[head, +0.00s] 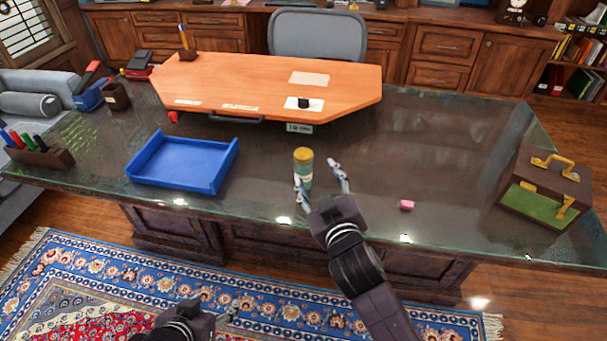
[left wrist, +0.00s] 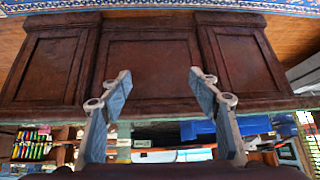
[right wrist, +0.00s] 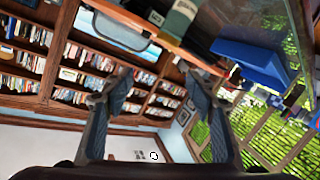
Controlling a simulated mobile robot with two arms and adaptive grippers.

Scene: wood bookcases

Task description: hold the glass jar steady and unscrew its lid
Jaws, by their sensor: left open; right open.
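The glass jar (head: 306,178), greenish with a pale label, stands upright on the dark glossy desk and wears a yellow lid (head: 303,154). My right gripper (head: 316,176) is open just in front of the jar. In the head view one finger overlaps the jar's lower left and the other is to its right; contact cannot be told. In the right wrist view part of the jar (right wrist: 180,18) shows at the top, above the open fingers (right wrist: 156,88). My left gripper (head: 214,306) is open and empty, low before the desk; its wrist view (left wrist: 160,88) shows the desk front.
A blue tray (head: 160,185) lies left of the jar, and a pink block (head: 406,205) lies to its right. A brown case (head: 535,190) stands at the right end. The desk around the jar is mostly clear.

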